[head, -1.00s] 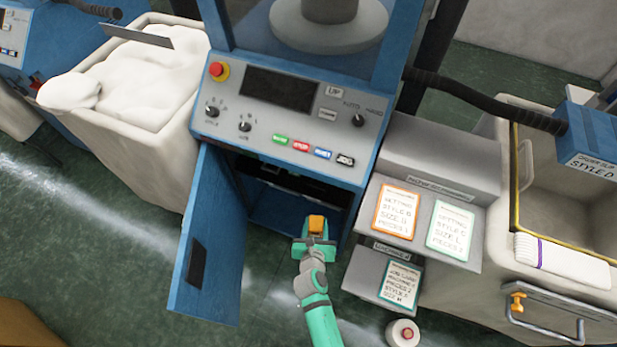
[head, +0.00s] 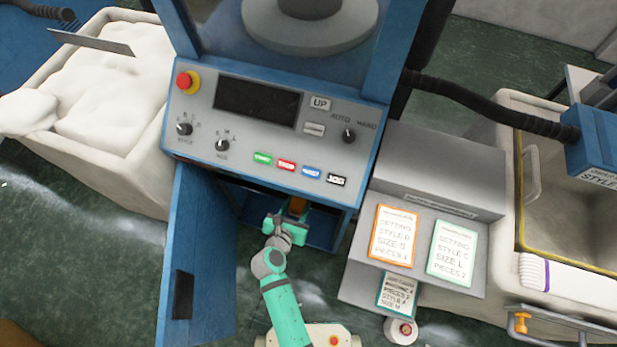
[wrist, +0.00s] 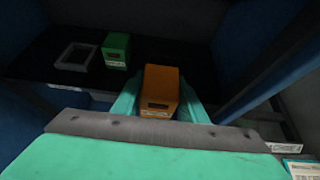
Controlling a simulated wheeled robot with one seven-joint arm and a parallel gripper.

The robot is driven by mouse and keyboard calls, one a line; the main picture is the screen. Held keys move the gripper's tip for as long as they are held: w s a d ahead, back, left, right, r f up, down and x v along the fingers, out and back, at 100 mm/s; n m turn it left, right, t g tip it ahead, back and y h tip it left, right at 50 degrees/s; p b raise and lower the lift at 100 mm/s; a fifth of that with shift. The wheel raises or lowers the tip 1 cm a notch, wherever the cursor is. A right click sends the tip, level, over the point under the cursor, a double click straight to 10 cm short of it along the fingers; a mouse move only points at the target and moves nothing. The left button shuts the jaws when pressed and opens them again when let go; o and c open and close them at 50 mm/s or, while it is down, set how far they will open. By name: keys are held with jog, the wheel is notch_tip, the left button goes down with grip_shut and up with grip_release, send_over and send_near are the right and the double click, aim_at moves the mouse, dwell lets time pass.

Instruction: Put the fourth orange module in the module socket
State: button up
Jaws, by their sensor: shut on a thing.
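My gripper (head: 292,218) reaches into the open cabinet under the machine's control panel. It is shut on the orange module (wrist: 160,92), which sits between the two teal fingers in the wrist view. The orange module (head: 298,204) shows only partly in the head view, below the panel edge. A grey square frame, which looks like the module socket (wrist: 76,57), lies on the dark shelf ahead and to the left of the held module. It looks empty. A green module (wrist: 117,50) stands on the shelf just right of the socket. The held module is apart from both.
The cabinet's blue door (head: 196,262) hangs open on the left. The control panel (head: 270,125) overhangs the opening, and cabinet walls close in on both sides. A grey stand (head: 440,165) with setting cards is on the right. A white bin (head: 75,90) stands at the left.

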jog(key=w+d, duration=0.1)
jog(key=w, duration=0.2)
jog(key=w+d, duration=0.1)
jog(key=w, duration=0.3)
jog(key=w+d, duration=0.1)
jog(key=w, duration=0.2)
jog(key=shift+w+d, duration=0.3)
jog(key=shift+d, duration=0.05)
jog(key=shift+w+f, duration=0.15)
jog(key=shift+f, duration=0.75)
jog(key=shift+w+f, duration=0.1)
jog(key=shift+f, duration=0.75)
jog(key=o, duration=1.1)
jog(key=shift+f, duration=0.1)
